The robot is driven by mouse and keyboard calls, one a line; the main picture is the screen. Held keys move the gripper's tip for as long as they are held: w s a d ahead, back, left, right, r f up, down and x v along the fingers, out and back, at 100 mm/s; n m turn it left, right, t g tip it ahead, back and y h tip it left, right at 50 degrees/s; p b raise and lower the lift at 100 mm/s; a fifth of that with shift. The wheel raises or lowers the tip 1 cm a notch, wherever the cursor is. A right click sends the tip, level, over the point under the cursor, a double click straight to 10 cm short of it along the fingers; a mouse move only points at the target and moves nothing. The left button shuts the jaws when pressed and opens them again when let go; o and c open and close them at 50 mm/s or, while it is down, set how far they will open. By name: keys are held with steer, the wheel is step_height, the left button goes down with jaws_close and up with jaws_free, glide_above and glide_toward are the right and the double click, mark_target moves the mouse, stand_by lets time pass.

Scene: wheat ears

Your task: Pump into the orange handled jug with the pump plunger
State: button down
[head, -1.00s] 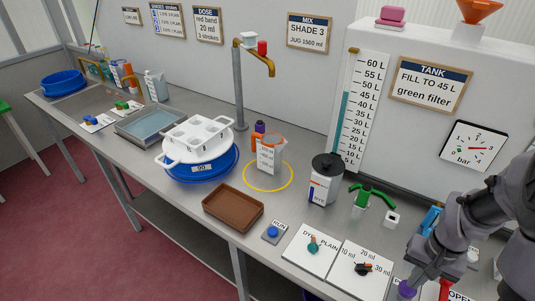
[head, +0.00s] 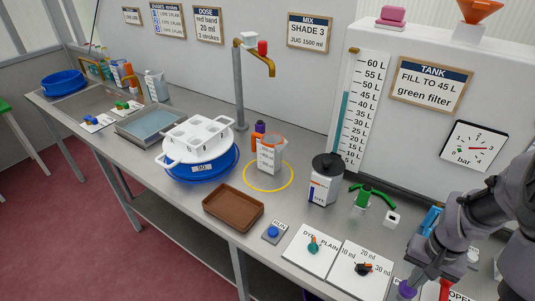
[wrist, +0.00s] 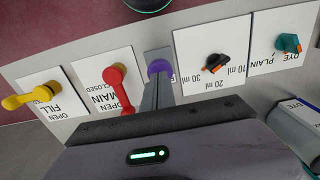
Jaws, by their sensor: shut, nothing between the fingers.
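The jug with orange on its rim and handle (head: 270,155) stands upright inside a yellow ring on the bench, below the brass tap. Its fill level is too small to read. A purple round knob (head: 405,289), which looks like the pump plunger, is at the bottom right of the head view. It also shows in the wrist view (wrist: 159,67), just beyond my fingertips. My gripper (head: 414,281) is shut and empty, right at the knob. The fingers hide part of the knob and its label, and I cannot tell whether they touch it.
Beside the knob are a red lever (wrist: 115,87), a yellow lever (wrist: 28,98), a black dose dial (head: 363,269) and a teal dye/plain dial (head: 313,245). A dark-lidded dye container (head: 326,180), brown tray (head: 233,207) and blue RUN button (head: 273,231) stand between the dials and the jug.

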mark_target(408, 289)
steer(key=shift+f, duration=0.15)
steer(key=shift+f+b, duration=2.35)
steer(key=shift+f, duration=0.3)
step_height(408, 289, up, 6)
steer(key=p, duration=0.5)
steer(key=shift+f, duration=0.2)
steer(key=shift+f, duration=0.1)
